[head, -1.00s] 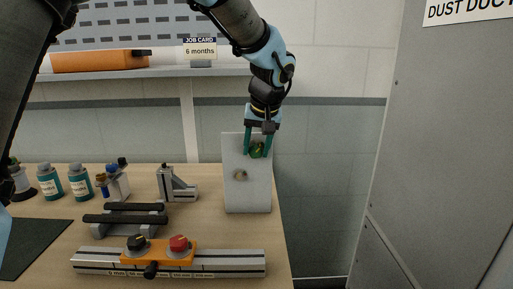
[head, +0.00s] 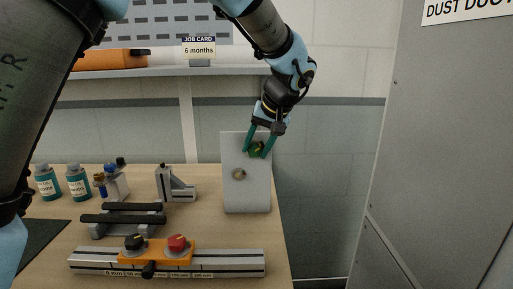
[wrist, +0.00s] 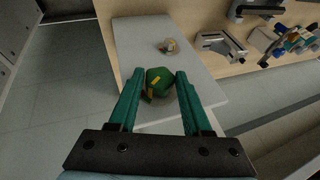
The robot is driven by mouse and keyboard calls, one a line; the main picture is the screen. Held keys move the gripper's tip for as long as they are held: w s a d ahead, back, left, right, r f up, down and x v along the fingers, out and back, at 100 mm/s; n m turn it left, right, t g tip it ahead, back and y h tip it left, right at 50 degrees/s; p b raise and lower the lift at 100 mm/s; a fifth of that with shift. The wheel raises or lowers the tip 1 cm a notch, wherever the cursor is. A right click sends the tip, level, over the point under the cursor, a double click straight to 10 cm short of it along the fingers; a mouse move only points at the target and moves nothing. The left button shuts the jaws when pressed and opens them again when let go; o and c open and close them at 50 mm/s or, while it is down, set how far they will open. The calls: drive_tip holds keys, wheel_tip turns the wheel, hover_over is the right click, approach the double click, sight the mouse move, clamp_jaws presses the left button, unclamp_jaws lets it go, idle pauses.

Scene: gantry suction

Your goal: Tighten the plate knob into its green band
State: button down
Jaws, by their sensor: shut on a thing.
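The grey plate (head: 234,198) stands upright near the right end of the bench. A dark green knob (head: 257,149) with a yellow mark sits on its upper part; it also shows in the wrist view (wrist: 158,80). My gripper (head: 257,152) is shut on the knob, one teal finger on each side. In the wrist view the fingers (wrist: 156,84) flank the knob and the yellow mark lies near its middle. A green band cannot be told apart from the knob. A small round brass-coloured fitting (head: 239,174) sits lower on the plate and shows in the wrist view (wrist: 169,46).
An orange carriage with a black and a red knob (head: 160,255) sits on a metal rail (head: 225,263) at the bench front. A metal angle bracket (head: 176,187), black bars (head: 125,213) and bottles (head: 78,182) stand left. A grey cabinet (head: 440,150) fills the right.

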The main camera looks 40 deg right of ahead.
drive_tip(key=shift+c, duration=1.7)
unclamp_jaws()
drive_tip(key=b+v, duration=0.2)
drive_tip(key=v, duration=0.8)
drive_tip(key=shift+s+r, duration=0.3)
drive_tip(key=shift+r, duration=0.05)
drive_tip(key=w+a+f+n+g, duration=0.1)
drive_tip(key=w+a+f, duration=0.35)
drive_tip(key=a, duration=0.25)
drive_tip(key=w+a+f+n+g+y, duration=0.1)
drive_tip(key=w+a+f, duration=0.2)
drive_tip(key=w+a, duration=0.4)
drive_tip(key=w+a+f+g, duration=0.1)
drive_tip(key=w+a+f, duration=0.3)
drive_tip(key=a, duration=0.4)
drive_tip(key=s+a+f+n, duration=0.1)
drive_tip(key=s+a+f, duration=0.1)
drive_tip(key=a, duration=0.7)
drive_tip(key=s+a+f+n, duration=0.1)
drive_tip(key=a+f+n, duration=0.1)
drive_tip(key=a+f, duration=0.3)
drive_tip(key=s+a+f+n+g+h, duration=0.1)
drive_tip(key=s+a+f+n, duration=0.1)
drive_tip(key=a, duration=1.1)
drive_tip(key=shift+s+f, duration=0.3)
drive_tip(key=shift+f, duration=0.45)
